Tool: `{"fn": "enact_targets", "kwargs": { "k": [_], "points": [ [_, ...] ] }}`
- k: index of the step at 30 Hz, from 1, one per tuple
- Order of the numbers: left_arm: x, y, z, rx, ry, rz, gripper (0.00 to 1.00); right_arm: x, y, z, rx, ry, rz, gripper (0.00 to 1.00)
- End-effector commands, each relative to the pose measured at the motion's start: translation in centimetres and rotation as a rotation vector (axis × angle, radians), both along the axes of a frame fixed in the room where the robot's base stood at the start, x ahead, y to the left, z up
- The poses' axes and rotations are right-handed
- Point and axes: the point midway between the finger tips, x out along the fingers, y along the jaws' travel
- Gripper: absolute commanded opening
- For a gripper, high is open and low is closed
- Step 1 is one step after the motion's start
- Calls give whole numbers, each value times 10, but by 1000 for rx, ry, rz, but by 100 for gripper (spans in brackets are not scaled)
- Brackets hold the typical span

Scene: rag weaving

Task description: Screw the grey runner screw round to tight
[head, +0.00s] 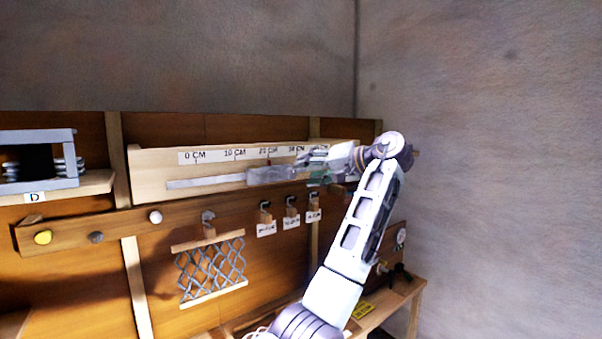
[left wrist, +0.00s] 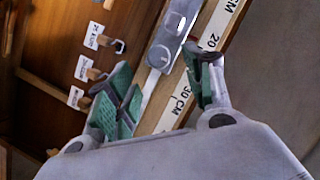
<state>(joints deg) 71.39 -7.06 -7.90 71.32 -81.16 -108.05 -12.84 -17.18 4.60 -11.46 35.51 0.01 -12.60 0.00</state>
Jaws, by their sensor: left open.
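The grey runner (head: 268,175) sits on the pale metal rail (head: 205,182), under the centimetre scale near the 20 CM mark. In the left wrist view the runner (left wrist: 173,30) shows round features on its face; the one at its near end (left wrist: 160,55) may be the screw, but I cannot tell for sure. My left gripper (head: 318,166) is at the right end of the runner. In the left wrist view its green-padded fingers (left wrist: 165,88) are apart on both sides of the rail, just short of the runner, with nothing between them but the rail. My right gripper is not in view.
Several small tagged hooks (head: 290,205) hang below the rail. A grey lattice (head: 212,270) hangs from a peg lower left. A shelf marked D (head: 95,182) holds a grey frame. A bare wall is at the right.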

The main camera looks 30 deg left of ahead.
Motion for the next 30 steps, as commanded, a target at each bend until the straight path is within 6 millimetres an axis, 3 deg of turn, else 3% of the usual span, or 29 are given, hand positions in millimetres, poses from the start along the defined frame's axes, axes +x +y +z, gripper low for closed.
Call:
{"fn": "enact_targets", "kwargs": {
  "k": [9, 15, 30],
  "points": [
    [-3, -46, 12, 1, 0, -2, 52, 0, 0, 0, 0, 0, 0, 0],
    [-5, -64, 16, 0, 2, -2, 52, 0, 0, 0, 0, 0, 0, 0],
    [-5, -70, 17, 0, 1, 0, 52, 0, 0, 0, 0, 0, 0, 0]
  ]
}}
